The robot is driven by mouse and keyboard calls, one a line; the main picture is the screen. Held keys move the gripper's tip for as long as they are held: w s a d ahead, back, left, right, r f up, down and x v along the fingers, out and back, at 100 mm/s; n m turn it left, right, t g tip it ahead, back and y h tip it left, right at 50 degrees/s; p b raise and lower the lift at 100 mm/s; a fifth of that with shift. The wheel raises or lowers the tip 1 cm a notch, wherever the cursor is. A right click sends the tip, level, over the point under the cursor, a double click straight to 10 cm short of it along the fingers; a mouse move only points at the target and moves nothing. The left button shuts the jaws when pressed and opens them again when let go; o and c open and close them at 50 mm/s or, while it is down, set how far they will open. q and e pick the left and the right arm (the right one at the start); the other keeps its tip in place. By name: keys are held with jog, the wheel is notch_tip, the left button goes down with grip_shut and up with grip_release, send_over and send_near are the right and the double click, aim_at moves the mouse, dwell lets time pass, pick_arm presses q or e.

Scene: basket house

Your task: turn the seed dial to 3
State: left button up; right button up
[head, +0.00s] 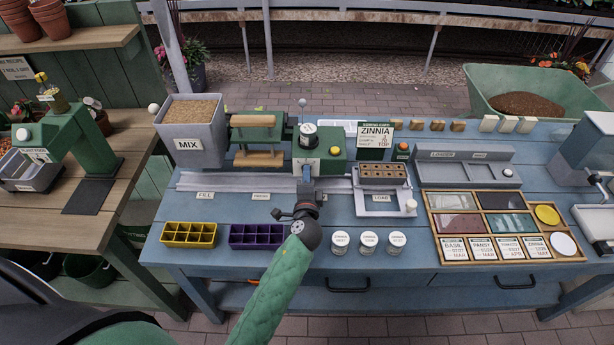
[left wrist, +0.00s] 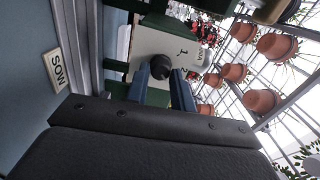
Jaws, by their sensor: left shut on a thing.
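The green seeder (head: 332,160) stands at the back middle of the blue bench, with a clear-topped hopper on it. In the left wrist view its pale dial plate (left wrist: 150,46) shows the numerals 1 and 2. My left gripper (head: 307,172) reaches the seeder's front and hides the dial in the head view. In the left wrist view its blue fingers (left wrist: 161,82) are shut on the knob, one on each side. The dial's pointer and the numeral 3 cannot be made out. My right gripper is not in view.
A rail (head: 240,182) runs left of the seeder. A loaded tray (head: 383,174) stands close on its right. Yellow (head: 188,235) and purple (head: 257,236) cell trays and several white jars (head: 368,243) line the front. A MIX hopper (head: 190,125) stands left.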

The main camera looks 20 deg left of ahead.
pick_arm(q)
jog(key=shift+m, duration=0.3)
jog(key=o, duration=0.9)
jog(key=shift+o, duration=0.4)
jog(key=b+v, duration=0.3)
jog(key=v, duration=0.4)
jog(key=shift+s, duration=0.35)
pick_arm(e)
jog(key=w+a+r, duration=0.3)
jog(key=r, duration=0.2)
pick_arm(q)
jog(key=shift+d, duration=0.15)
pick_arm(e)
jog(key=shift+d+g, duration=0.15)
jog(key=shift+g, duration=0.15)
